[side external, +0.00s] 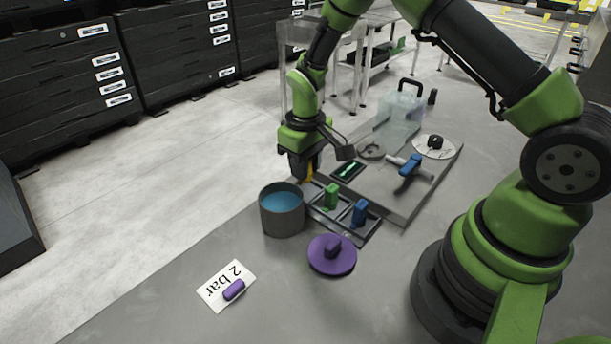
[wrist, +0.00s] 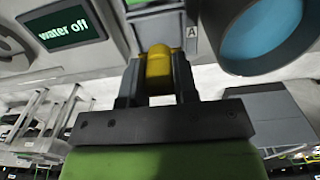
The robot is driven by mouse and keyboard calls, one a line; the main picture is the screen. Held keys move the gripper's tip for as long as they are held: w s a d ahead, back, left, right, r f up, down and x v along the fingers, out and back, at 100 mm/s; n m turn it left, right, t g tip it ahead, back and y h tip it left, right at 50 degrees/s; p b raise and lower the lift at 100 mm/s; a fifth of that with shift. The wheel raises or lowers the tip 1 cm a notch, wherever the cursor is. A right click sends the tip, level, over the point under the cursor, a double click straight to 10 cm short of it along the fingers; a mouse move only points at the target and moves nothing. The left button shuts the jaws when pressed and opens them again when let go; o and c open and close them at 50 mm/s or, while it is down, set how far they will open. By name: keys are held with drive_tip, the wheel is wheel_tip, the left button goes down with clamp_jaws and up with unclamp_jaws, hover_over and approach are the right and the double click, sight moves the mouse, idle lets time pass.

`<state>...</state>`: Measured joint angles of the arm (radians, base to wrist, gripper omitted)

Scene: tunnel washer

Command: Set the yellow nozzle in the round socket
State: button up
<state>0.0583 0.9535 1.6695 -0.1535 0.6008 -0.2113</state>
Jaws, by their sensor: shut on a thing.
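My gripper (side external: 303,178) is shut on the yellow nozzle (side external: 313,171), above the tray's far end, close behind the grey bucket. In the wrist view the yellow nozzle (wrist: 158,68) sits between my two dark fingers; its far end is partly hidden. It looks raised off the tray, though the gap is hard to judge. A grey ring-shaped fitting, which looks like the round socket (side external: 371,150), is on the grey panel to the right of my gripper. Part of it shows at the left edge of the wrist view (wrist: 12,42).
The black tray (side external: 344,229) holds a green nozzle (side external: 331,196) and a blue nozzle (side external: 360,212). Nearby are a bucket of blue liquid (side external: 282,215), a "water off" screen (side external: 348,170), a blue-handled valve (side external: 410,166), a dial (side external: 434,148), a purple disc (side external: 332,260) and a "2 bar" card (side external: 215,283).

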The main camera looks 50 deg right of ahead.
drive_tip(key=r, duration=0.4)
drive_tip(key=d+r, duration=0.1)
drive_tip(key=r, duration=0.1)
drive_tip(key=s+d+r, duration=0.1)
drive_tip(key=d, duration=0.7)
hover_over(371, 152)
drive_tip(key=shift+a+f, duration=0.1)
drive_tip(key=shift+f, duration=2.3)
drive_tip(key=shift+f, duration=0.1)
drive_tip(key=shift+f, duration=0.65)
drive_tip(key=shift+f, duration=0.35)
drive_tip(key=shift+f, duration=0.3)
drive_tip(key=shift+f, duration=0.15)
